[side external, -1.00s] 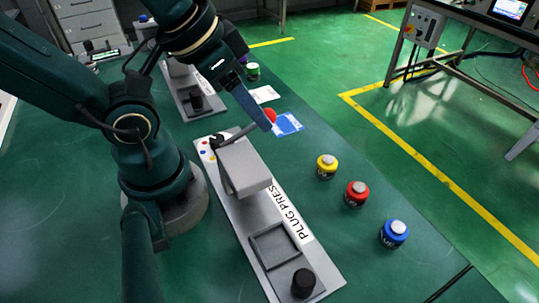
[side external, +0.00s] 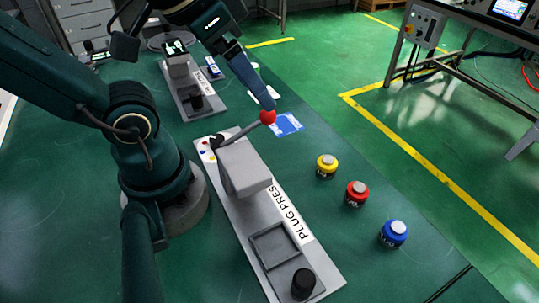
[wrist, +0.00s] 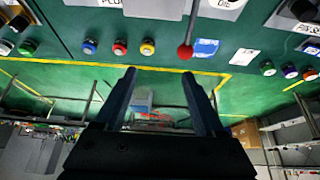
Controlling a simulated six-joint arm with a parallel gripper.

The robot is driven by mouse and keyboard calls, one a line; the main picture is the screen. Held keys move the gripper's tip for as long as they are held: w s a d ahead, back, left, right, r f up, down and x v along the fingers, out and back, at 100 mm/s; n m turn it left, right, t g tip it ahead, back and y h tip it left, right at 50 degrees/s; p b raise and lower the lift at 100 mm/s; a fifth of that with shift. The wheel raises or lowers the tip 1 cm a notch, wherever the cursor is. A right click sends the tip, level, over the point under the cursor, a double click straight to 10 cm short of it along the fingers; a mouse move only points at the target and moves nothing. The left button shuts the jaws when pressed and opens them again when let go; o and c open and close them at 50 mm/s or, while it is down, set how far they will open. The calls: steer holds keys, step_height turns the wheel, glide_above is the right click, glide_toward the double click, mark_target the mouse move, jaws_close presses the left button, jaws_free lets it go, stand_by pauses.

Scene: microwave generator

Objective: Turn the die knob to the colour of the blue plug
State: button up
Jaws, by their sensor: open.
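The plug press (side external: 228,215) is a grey plate with a block and a lever ending in a red ball (side external: 268,117). A small black knob (side external: 216,141) stands among coloured dots at its far end, partly hidden by the lever. The blue plug (side external: 394,233) stands upright on the table at the right, beside the red plug (side external: 357,194) and yellow plug (side external: 327,166). My gripper (wrist: 160,74) is open and empty. In the side view its tips appear just above the red ball; in the wrist view the ball (wrist: 185,51) lies beyond the right finger.
A second station (side external: 188,95) stands at the back left, with more plugs (wrist: 290,71) near it. A blue and white card (side external: 287,124) lies behind the ball. Another black knob (side external: 303,284) sits at the press's near end. The table right of the plugs is clear.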

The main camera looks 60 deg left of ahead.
steer(key=a+g, duration=0.8)
steer(key=a, duration=0.2)
steer(key=n+g, duration=0.1)
steer(key=g, duration=0.1)
glide_above(216, 138)
steer(key=w, duration=0.2)
steer(key=shift+h, duration=0.3)
step_height(216, 138, down, 14)
steer(key=shift+w+r, duration=0.1)
steer(key=shift+w, duration=0.05)
steer(key=shift+x, duration=2.4)
jaws_close()
